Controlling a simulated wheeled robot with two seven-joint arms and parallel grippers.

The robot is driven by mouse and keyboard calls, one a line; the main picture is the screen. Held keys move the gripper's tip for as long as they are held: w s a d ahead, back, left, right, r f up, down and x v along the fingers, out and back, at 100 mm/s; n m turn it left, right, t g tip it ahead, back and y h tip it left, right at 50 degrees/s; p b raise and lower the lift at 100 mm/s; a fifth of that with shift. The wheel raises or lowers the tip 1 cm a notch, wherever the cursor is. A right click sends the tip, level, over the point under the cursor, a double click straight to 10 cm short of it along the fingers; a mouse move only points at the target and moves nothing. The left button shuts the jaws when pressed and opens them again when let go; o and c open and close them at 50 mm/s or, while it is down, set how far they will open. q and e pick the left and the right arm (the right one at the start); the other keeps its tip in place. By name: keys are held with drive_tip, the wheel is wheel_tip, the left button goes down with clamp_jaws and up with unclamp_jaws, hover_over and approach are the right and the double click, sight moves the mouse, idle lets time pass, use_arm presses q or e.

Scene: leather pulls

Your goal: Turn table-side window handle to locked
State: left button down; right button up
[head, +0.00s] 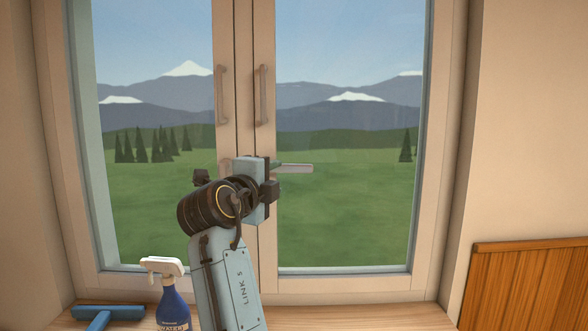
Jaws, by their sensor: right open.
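The window (245,60) has two sashes that meet at a middle post. A pale lever handle (296,168) sticks out level to the right from the middle post, over the right pane. Its inner end is hidden behind my right gripper (271,182). The gripper is open, at the inner end of the lever. I cannot tell whether it touches the lever. A small pale piece (226,165) shows just left of the gripper, mostly hidden, and I cannot tell what it is. My left gripper is not in view.
Two upright pulls, left (222,95) and right (263,95), sit higher on the sashes. A blue spray bottle (173,306) and a blue squeegee (108,313) are on the wooden surface (350,318) at lower left. A wooden panel (525,285) stands at right.

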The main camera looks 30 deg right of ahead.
sight(293, 169)
drive_tip(key=p+x, duration=0.3)
drive_tip(key=x, duration=0.8)
drive_tip(key=shift+w+d, duration=0.2)
drive_tip(key=shift+d, duration=0.15)
drive_tip(key=shift+f, duration=0.1)
clamp_jaws()
